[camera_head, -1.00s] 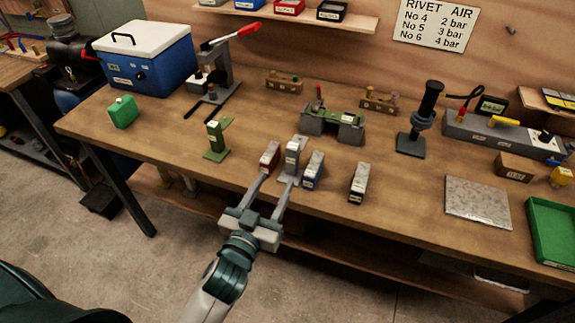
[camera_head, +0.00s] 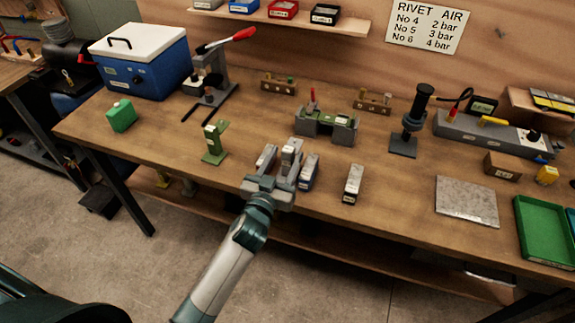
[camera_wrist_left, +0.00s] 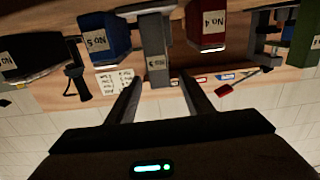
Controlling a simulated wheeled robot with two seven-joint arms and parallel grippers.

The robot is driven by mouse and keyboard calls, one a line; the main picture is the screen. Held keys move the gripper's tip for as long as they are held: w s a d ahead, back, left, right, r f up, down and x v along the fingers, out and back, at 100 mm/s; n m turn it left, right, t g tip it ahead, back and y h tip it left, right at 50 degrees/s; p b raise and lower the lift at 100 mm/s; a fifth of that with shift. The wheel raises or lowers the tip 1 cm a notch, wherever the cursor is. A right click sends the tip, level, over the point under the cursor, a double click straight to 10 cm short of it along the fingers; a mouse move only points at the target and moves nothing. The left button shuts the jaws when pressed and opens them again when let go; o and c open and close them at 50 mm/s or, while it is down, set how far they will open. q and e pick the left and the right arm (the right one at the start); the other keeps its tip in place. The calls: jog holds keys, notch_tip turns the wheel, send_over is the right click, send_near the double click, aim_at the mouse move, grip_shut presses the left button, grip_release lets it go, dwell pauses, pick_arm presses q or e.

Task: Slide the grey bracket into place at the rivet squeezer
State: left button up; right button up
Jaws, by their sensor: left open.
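The grey bracket (camera_head: 291,150) stands upright near the front edge of the bench. In the left wrist view the grey bracket (camera_wrist_left: 156,45) has a label and lies between the fingers. My left gripper (camera_head: 281,160) is open, with a finger on each side of the bracket; I cannot tell whether they touch it. The left gripper also shows in the left wrist view (camera_wrist_left: 160,85). A lever tool with a red handle (camera_head: 232,41), probably the rivet squeezer, stands at the back left. My right gripper is not in view.
A blue block (camera_head: 309,172) stands close right of the bracket, and a red block (camera_wrist_left: 206,25) is close on its other side. A dark block (camera_head: 352,184) and green stand (camera_head: 214,145) are farther out. A green-grey fixture (camera_head: 325,126) stands behind.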

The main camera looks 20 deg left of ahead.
aim_at(290, 147)
pick_arm(q)
jog(key=shift+w, duration=0.5)
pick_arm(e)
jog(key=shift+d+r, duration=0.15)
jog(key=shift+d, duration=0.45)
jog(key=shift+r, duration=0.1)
pick_arm(q)
jog(key=shift+w+r+p, duration=0.25)
jog(key=shift+w+p, duration=0.25)
jog(key=w+p, duration=0.1)
jog(key=w, duration=0.2)
jog(key=shift+d, duration=0.1)
jog(key=shift+w+p, duration=0.4)
jog(key=shift+w, duration=0.2)
jog(key=shift+f, duration=0.1)
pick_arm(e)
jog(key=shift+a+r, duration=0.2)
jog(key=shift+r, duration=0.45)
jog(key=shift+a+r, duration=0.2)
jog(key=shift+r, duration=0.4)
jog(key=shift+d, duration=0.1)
pick_arm(q)
grip_shut()
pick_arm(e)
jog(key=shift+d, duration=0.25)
